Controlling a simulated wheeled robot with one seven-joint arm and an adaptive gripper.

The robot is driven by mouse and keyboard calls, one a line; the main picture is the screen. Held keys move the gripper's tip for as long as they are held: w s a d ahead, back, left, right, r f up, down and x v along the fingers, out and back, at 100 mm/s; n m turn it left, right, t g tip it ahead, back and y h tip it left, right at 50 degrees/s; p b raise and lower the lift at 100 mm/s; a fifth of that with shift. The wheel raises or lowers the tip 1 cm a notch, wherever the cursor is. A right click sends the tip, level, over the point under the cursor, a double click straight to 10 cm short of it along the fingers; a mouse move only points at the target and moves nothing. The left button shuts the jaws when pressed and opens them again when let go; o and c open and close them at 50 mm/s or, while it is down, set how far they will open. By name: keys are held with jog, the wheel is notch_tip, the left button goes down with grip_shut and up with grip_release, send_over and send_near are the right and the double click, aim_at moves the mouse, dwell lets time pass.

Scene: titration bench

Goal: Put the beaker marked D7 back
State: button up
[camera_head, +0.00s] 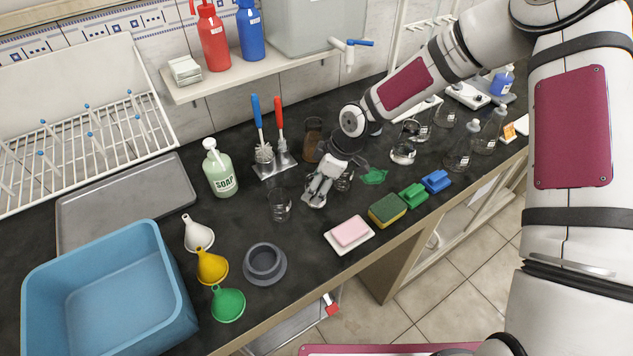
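Several clear glass vessels stand on the dark bench, and no D7 mark can be read on any of them. One clear beaker (279,206) stands upright in the middle, left of my gripper. Another small glass vessel (345,182) shows just right of the gripper, partly hidden by it. A further clear beaker (403,153) stands farther right. My gripper (315,197) points down over the bench between the first two, apart from the left beaker. Its finger gap is too small to judge, and whether it touches the right glass is unclear.
A soap bottle (220,170), brush stand (274,166) and brown glass (312,142) stand behind. A pink soap dish (349,234), sponge (387,210) and clips line the front edge. Funnels, a grey round holder (264,264) and a blue basin (105,295) are left. Flasks (462,150) stand right.

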jog(key=shift+r, duration=0.15)
jog(key=v, duration=1.2)
jog(key=s+d+r+m+t+h, duration=0.2)
jog(key=s+d+r+m+h, duration=0.45)
jog(key=s+d+r, duration=0.5)
jog(key=s+d+r+m+t+y, duration=0.2)
jog(key=s+d+r+m, duration=0.1)
jog(key=s+r+m, duration=0.6)
jog(key=s+r, duration=0.3)
jog(key=s, duration=0.2)
jog(key=shift+d+t, duration=0.35)
jog(key=shift+t, duration=0.05)
jog(key=shift+r, duration=0.15)
